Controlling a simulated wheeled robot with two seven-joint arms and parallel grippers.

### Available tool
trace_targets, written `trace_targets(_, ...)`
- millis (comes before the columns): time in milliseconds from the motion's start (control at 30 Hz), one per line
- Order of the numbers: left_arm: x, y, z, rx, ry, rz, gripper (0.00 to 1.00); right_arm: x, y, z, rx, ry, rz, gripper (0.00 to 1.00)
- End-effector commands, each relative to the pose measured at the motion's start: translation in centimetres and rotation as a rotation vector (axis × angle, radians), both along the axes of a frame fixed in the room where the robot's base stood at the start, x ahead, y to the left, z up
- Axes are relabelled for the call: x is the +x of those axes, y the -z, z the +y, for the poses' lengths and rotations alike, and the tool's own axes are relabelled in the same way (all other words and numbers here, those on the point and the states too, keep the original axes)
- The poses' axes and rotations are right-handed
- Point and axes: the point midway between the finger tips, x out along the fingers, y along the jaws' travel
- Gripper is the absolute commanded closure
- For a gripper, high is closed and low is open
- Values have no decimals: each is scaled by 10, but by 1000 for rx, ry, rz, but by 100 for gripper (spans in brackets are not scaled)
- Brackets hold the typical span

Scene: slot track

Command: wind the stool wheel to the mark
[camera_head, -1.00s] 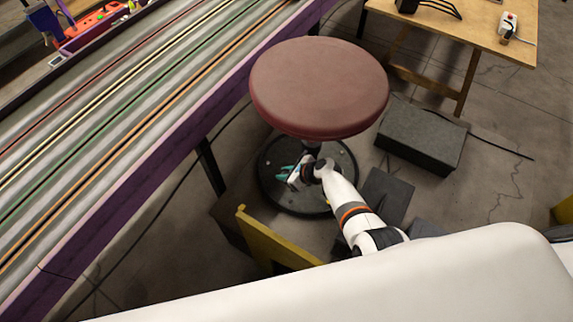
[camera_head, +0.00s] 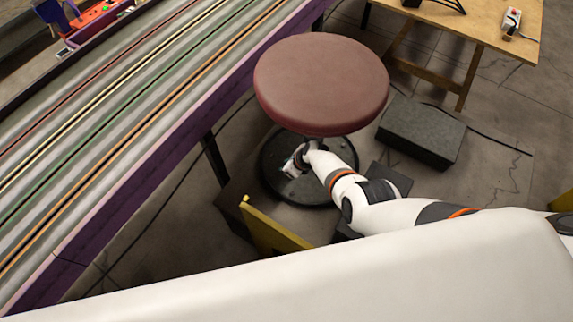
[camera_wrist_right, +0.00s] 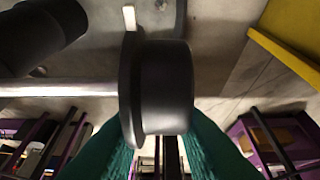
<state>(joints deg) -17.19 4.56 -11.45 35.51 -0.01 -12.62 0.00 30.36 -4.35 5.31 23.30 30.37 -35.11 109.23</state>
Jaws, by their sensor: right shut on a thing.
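The stool has a round maroon seat (camera_head: 321,84) above a round black base (camera_head: 285,185) on the floor. My right arm reaches in under the seat, and its gripper (camera_head: 294,165) is small there, with its fingers hard to make out. In the right wrist view the teal fingers of my right gripper (camera_wrist_right: 158,122) are shut on the black stool wheel (camera_wrist_right: 166,85), one on each side. The wheel hides the fingertips. A small white mark (camera_wrist_right: 129,17) shows by the top of the wheel's thin disc. My left gripper is in neither view.
A slot track table (camera_head: 130,140) with a purple edge runs along the left. A dark grey block (camera_head: 420,130) lies right of the stool, and a yellow panel (camera_head: 272,230) stands in front. A wooden table (camera_head: 475,30) is at the back right.

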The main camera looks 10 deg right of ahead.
Motion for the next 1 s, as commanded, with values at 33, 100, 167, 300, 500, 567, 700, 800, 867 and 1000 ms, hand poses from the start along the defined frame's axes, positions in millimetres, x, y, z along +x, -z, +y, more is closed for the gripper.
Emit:
trace_targets(33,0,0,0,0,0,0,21,-1,1,0,1,0,1,99)
trace_targets(100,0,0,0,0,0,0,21,-1,1,0,2,0,2,70)
trace_targets(167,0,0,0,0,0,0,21,-1,1,0,2,0,2,60)
trace_targets(300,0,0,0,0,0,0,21,-1,0,0,1,0,1,55)
trace_targets(500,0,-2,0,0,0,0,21,-1,-1,0,2,0,0,55)
trace_targets(567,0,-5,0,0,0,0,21,-2,-4,-1,1,0,1,55)
trace_targets(700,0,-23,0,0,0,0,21,-7,-20,-6,1,0,1,55)
trace_targets(800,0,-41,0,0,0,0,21,-14,-36,-13,0,2,1,55)
trace_targets(867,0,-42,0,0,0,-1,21,-28,-28,-27,-1,4,6,55)
trace_targets(1000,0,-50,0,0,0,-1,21,-53,-27,-51,-1,3,4,55)
